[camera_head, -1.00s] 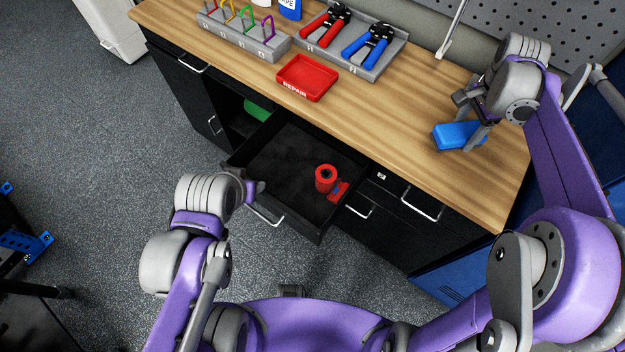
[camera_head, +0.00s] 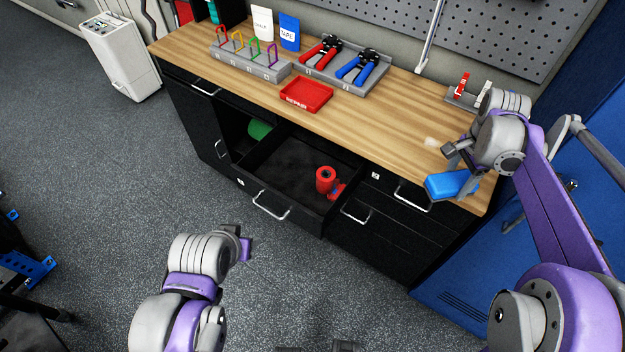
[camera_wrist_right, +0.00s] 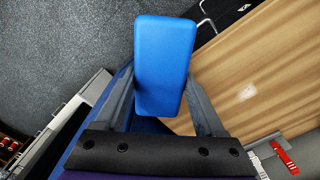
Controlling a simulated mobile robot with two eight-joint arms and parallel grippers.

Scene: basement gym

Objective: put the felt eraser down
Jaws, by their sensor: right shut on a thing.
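The felt eraser (camera_head: 451,185) is a blue block with rounded edges. My right gripper (camera_head: 462,168) is shut on it. In the head view it shows at the right front edge of the wooden workbench top (camera_head: 400,115). In the right wrist view the eraser (camera_wrist_right: 165,62) sits between the two fingers, with grey floor and part of the bench top behind it. I cannot tell its height above the bench. My left gripper (camera_head: 243,247) is in front of the open drawer, away from the bench; its fingers are too hidden to judge.
A pale smudge (camera_head: 433,142) marks the bench top. A red tray (camera_head: 306,95), a plier holder (camera_head: 340,68) and a rack of coloured shackles (camera_head: 248,66) stand at its left and back. The open drawer (camera_head: 285,205) holds a red roll (camera_head: 325,178). The middle right top is clear.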

